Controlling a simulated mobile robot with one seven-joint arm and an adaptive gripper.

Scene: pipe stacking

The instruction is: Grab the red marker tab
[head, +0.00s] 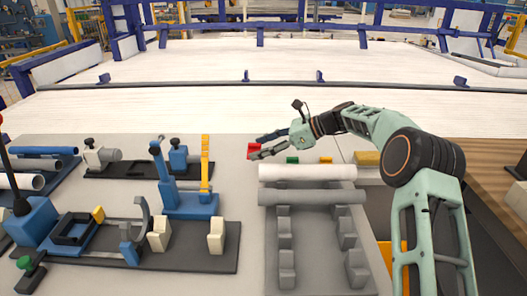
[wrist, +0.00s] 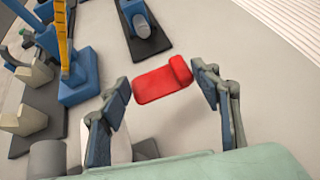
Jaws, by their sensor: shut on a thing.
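The red marker tab (head: 254,151) is at the tips of my gripper (head: 262,145) in the head view, left of the wrist. In the wrist view the red marker tab (wrist: 162,82) lies between the two fingers of my gripper (wrist: 163,88), its raised end towards the right finger. The gripper is shut on it. The tab seems held above the grey table, but its exact height cannot be told.
A green tab (head: 292,160) and an orange tab (head: 326,160) lie right of the red one. A white pipe (head: 305,172) and a grey pipe (head: 310,196) rest on a grey rack. A blue fixture with a yellow upright (head: 205,160) stands left.

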